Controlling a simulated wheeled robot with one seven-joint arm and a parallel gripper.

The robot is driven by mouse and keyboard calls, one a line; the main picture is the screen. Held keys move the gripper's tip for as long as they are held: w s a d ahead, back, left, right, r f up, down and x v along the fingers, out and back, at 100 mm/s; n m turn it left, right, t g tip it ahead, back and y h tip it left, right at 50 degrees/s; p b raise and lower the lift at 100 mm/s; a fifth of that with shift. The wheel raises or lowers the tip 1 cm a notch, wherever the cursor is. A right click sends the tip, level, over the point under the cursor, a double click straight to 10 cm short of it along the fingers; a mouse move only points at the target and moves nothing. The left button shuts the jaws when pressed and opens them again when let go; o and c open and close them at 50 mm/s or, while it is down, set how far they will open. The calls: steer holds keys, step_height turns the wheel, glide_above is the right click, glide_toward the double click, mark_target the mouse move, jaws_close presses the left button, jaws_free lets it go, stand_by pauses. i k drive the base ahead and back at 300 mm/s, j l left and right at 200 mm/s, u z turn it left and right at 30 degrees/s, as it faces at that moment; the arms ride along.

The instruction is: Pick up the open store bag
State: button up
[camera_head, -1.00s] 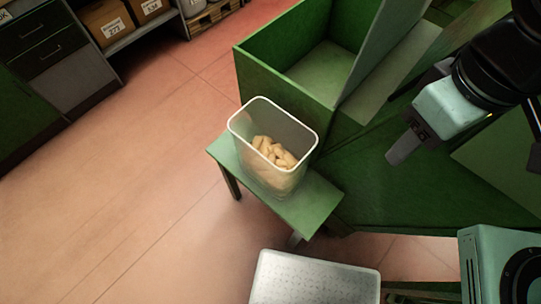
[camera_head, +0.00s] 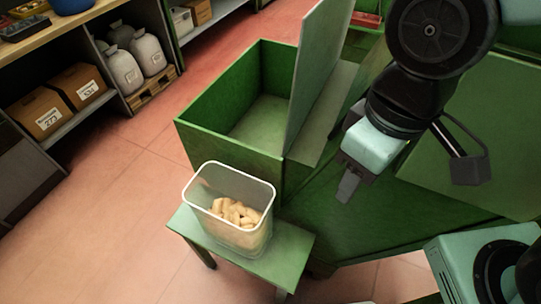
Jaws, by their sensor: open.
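Pale grey sacks stand on a wooden pallet (camera_head: 152,88) under shelving in the upper left. One sack (camera_head: 125,72) is at the front left, one (camera_head: 149,54) at the front right, and another (camera_head: 119,33) behind. They are small in view, and I cannot tell which one is open. My gripper (camera_head: 348,188) is open and empty, pointing down over the green machine at right of centre, far from the sacks. Its fingers are seen nearly edge-on.
A clear bin (camera_head: 205,201) of corks stands on a green stool (camera_head: 288,247). Behind it is an open green hopper box (camera_head: 190,125) with a raised lid (camera_head: 322,50). Cartons (camera_head: 77,85) fill a low shelf. Red floor (camera_head: 120,180) lies clear at left.

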mark_target(234, 208)
steer(key=k+j+z, duration=0.15)
steer(key=j+z, duration=0.15)
steer(key=k+j+z, duration=0.25)
steer(key=j, duration=0.2)
steer(key=k+j+z, duration=0.15)
steer(key=j+z, duration=0.15)
steer(key=j, duration=0.1)
